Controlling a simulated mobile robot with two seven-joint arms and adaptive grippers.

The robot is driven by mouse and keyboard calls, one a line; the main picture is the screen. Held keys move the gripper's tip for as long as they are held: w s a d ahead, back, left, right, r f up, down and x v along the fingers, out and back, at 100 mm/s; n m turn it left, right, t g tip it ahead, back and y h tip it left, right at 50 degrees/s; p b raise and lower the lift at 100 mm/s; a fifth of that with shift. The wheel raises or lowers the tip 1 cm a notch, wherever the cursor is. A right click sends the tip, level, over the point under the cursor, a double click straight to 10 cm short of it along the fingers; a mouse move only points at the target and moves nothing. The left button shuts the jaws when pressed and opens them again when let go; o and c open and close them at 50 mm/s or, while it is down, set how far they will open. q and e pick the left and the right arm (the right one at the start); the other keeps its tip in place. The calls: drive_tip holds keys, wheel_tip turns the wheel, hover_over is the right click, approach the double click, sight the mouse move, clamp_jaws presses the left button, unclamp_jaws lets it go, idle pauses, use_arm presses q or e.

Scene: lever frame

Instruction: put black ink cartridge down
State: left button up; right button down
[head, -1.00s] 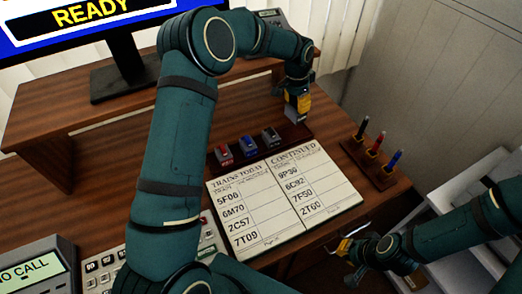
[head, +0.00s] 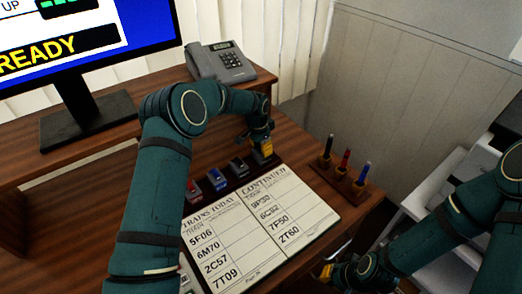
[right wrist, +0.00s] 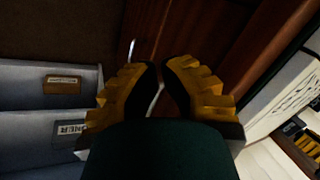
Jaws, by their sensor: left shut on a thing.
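My left gripper (head: 263,152) is at the right end of the dark cartridge tray (head: 209,200) in the head view. It is shut on the black ink cartridge, which its fingers almost fully hide, low over the tray; whether the cartridge touches the tray cannot be told. In the tray, a red cartridge (head: 193,188), a blue cartridge (head: 217,180) and a grey-topped dark cartridge (head: 239,167) stand in a row to its left. My right gripper (head: 328,271) is low beside the desk's right edge. Its yellow-backed fingers show close together in the right wrist view (right wrist: 160,72).
An open log book (head: 262,228) lies in front of the tray. A wooden stand (head: 340,180) with black, red and blue pens is right of it. A grey phone (head: 222,65) and monitor (head: 88,118) stand on the raised shelf behind. Light drawers (right wrist: 40,110) are near my right gripper.

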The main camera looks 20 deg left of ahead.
sight(258, 153)
use_arm(q)
drive_tip(key=shift+f, duration=0.25)
drive_tip(key=shift+f, duration=0.2)
drive_tip(key=o, duration=1.1)
drive_tip(key=shift+r, duration=0.25)
wheel_tip(258, 153, up, 12)
drive_tip(key=s+p, duration=0.1)
drive_tip(key=p, duration=0.1)
drive_tip(key=shift+a, duration=0.45)
drive_tip(key=shift+f, duration=0.15)
